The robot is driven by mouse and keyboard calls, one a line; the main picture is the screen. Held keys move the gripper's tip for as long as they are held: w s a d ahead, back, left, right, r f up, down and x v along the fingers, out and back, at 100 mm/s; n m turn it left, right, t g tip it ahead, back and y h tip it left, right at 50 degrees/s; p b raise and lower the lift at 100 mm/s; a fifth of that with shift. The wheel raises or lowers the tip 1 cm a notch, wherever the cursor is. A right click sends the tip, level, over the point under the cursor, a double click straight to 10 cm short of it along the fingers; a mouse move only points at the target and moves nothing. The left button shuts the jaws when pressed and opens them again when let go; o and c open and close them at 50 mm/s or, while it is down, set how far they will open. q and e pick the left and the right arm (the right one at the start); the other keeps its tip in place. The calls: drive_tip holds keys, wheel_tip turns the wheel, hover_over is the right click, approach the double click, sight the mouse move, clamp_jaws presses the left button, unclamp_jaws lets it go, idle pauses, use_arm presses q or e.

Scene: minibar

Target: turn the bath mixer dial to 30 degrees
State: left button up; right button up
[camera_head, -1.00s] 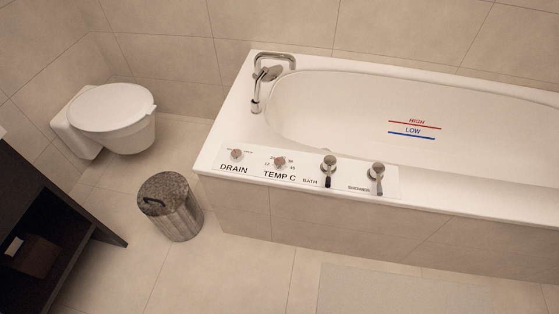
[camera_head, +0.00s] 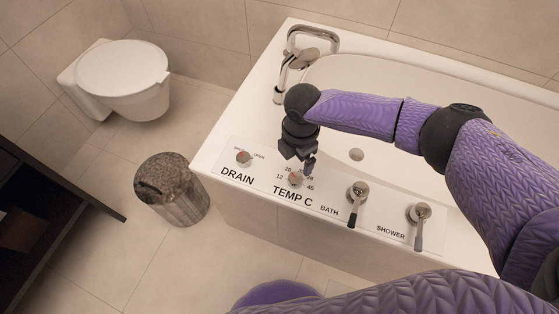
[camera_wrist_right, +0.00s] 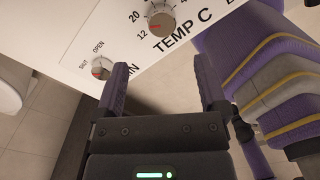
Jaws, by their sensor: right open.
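The bath mixer dial is the small round TEMP C knob (camera_head: 295,179) on the white panel at the tub's near rim. The wrist view shows the knob (camera_wrist_right: 161,23) with a red mark on its lower left, towards the printed 12; the 20 is also readable. My right gripper (camera_head: 308,165) points down just above and beside the knob in the head view and partly covers the scale. In the wrist view its two fingers (camera_wrist_right: 164,70) are apart with nothing between them, and the knob lies beyond the tips. My left gripper is not in view.
The DRAIN knob (camera_head: 243,158) is left of the dial; the BATH lever (camera_head: 357,192) and SHOWER lever (camera_head: 419,214) are to the right. The chrome spout (camera_head: 300,47) stands behind my wrist. A bin (camera_head: 172,190) and toilet (camera_head: 122,77) are at the left.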

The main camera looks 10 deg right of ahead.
sight(295, 178)
wheel_tip(295, 178, down, 10)
drive_tip(key=b, duration=0.5)
drive_tip(key=shift+s+r, duration=0.15)
drive_tip(key=shift+r, duration=0.05)
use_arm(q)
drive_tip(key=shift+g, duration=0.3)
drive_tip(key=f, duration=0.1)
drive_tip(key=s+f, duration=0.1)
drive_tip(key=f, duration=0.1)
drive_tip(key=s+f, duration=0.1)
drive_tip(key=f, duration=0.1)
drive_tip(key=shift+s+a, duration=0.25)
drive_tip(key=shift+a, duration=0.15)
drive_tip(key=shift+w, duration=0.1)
use_arm(e)
drive_tip(key=shift+r, duration=0.1)
drive_tip(key=c, duration=0.8)
clamp_jaws()
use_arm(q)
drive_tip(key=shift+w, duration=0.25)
